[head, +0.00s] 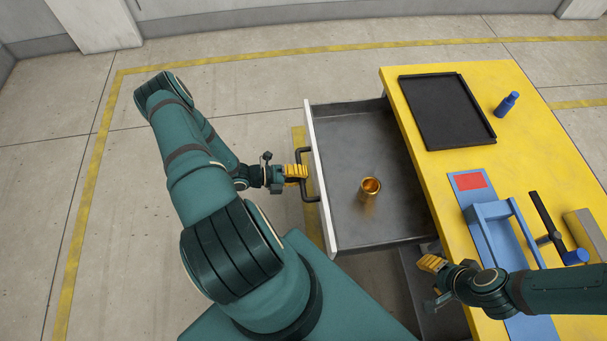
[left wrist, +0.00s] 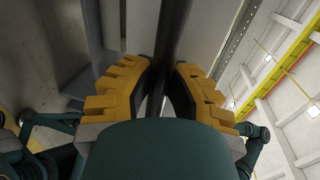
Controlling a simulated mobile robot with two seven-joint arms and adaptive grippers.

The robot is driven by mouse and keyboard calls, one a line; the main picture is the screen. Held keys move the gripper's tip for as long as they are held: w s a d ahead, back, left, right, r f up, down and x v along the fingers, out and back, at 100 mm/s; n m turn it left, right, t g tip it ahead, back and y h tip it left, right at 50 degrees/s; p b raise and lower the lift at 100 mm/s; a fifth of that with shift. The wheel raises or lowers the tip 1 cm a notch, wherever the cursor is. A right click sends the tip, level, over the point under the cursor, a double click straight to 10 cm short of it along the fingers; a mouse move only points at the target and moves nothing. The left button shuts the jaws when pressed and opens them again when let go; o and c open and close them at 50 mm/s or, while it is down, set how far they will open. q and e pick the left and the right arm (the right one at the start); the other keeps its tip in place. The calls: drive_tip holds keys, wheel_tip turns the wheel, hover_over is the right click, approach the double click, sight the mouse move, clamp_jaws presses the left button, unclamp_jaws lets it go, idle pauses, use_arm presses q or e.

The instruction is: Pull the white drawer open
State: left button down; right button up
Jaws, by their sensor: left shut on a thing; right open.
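The white drawer (head: 321,185) stands pulled out from the left side of the yellow table, with its grey inside showing. Its dark bar handle (head: 307,157) is on the white front. My left gripper (head: 302,173) is shut on the handle; in the left wrist view its yellow fingers (left wrist: 162,90) lie on both sides of the dark bar (left wrist: 172,40). A small gold cup (head: 370,186) stands inside the drawer. My right gripper (head: 432,280) is open and empty, beside the table's near left edge, below the drawer's near right corner.
The yellow table (head: 540,145) bears a black tray (head: 447,74), a blue bottle (head: 507,104), a blue fixture (head: 478,224) with a red patch (head: 470,181), a black-handled tool (head: 546,220) and a grey-and-tan block (head: 585,232). The floor left of the drawer is clear.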

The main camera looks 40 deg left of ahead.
use_arm(q)
drive_tip(key=c, duration=0.9)
unclamp_jaws()
drive_tip(key=v, duration=1.2)
drive_tip(key=shift+s, duration=0.1)
